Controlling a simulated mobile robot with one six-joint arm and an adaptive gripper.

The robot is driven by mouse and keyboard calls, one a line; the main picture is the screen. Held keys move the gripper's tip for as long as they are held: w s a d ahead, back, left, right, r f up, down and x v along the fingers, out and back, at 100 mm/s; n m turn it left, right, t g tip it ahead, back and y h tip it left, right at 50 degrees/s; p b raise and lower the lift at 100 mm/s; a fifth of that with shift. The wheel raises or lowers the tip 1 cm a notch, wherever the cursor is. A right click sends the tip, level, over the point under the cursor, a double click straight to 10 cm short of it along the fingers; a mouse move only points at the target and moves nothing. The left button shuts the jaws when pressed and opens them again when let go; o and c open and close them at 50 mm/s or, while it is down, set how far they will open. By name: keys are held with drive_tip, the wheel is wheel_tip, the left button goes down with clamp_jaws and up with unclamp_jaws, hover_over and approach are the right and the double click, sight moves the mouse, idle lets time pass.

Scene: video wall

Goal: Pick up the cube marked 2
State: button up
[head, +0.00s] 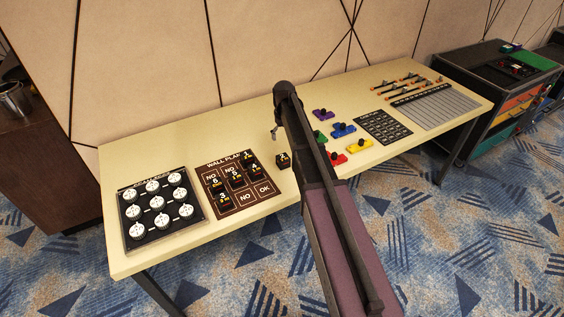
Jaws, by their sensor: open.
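Several small dark cubes with yellow marks stand at the wall-play board (243,200), a brown panel on the cream table. One dark cube (283,161) stands apart, just right of the board and close to my arm; its mark looks like a 2 but is too small to read surely. Other cubes sit on the board, such as one near its top right (254,166) and one at its lower left (225,200). My gripper (274,133) shows only in part beyond the arm's end, above the table behind the lone cube. It is open, with nothing seen in it.
A black board with white round pieces (157,208) lies at the left end of the table (150,150). Colored blocks (338,158), a black grid card (384,127) and a grey striped panel (435,107) lie right of my arm. A drawer cabinet (495,90) stands beyond the right end.

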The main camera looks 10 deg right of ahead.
sight(283, 157)
drive_tip(key=shift+f, duration=0.15)
wheel_tip(283, 157, down, 8)
drive_tip(key=b, duration=0.8)
drive_tip(key=shift+f+b, duration=0.15)
drive_tip(key=shift+b, duration=0.15)
drive_tip(key=shift+s+f, duration=0.1)
idle(0.4)
drive_tip(key=shift+s+a+f+b, duration=0.1)
drive_tip(key=shift+f+b, duration=2.4)
drive_tip(key=shift+b, duration=0.1)
drive_tip(key=c, duration=1.1)
